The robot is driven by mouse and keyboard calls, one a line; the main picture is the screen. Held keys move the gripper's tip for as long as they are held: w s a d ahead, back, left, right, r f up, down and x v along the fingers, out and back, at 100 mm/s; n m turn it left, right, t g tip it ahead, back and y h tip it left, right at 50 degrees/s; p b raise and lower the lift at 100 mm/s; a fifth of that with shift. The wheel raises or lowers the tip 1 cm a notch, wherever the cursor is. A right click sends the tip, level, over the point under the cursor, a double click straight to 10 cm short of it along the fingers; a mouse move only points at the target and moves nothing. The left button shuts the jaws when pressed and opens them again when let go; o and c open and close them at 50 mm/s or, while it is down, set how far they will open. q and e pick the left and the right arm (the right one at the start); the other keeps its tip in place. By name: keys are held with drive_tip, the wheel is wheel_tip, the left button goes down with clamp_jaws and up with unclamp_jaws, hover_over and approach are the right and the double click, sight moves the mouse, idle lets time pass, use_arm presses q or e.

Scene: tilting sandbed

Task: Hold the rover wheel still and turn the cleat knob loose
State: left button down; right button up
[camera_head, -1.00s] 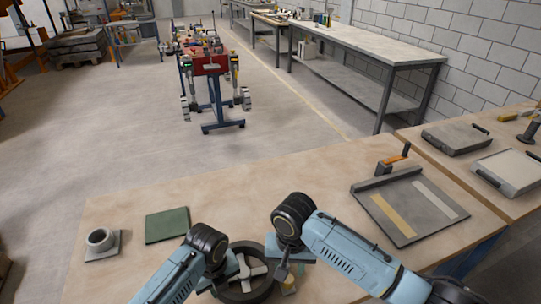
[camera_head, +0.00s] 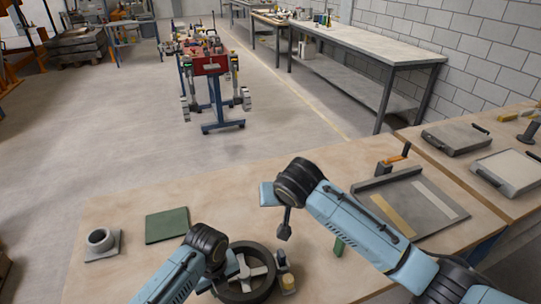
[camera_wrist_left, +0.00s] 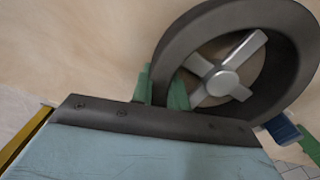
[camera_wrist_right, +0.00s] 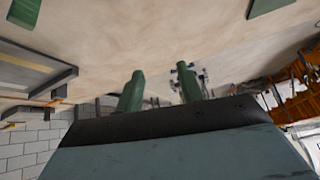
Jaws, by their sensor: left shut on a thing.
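The rover wheel (camera_head: 264,247), a dark ring with pale spokes, lies flat at the table's front edge. It also shows in the left wrist view (camera_wrist_left: 170,52). My left gripper (camera_wrist_left: 162,80) is shut on its rim, with one green finger outside and one inside. A small fitting (camera_head: 287,281) with a yellowish part stands at the wheel's right side; its blue part (camera_wrist_left: 282,128) shows in the left wrist view. I cannot tell the knob apart on it. My right gripper (camera_wrist_right: 161,72) is open and empty, raised away from the wheel; its fingers are not clear in the head view.
A grey tray (camera_head: 375,187) with two strips lies at the right. A small green piece (camera_head: 339,247) lies right of the wheel. A green mat (camera_head: 167,225) and a grey ring on a plate (camera_head: 101,241) are at the left. The middle table is clear.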

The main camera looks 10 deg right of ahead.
drive_tip(key=w+a+r+n+t+y, duration=0.1)
drive_tip(key=w+r+n+t, duration=0.3)
drive_tip(key=w+r+t, duration=0.2)
wheel_tip(320, 180, up, 2)
drive_tip(key=shift+w+a+r+y, duration=0.2)
drive_tip(key=shift+w+a+y, duration=0.1)
drive_tip(key=shift+w+y, duration=0.15)
use_arm(q)
drive_tip(key=c, duration=1.3)
unclamp_jaws()
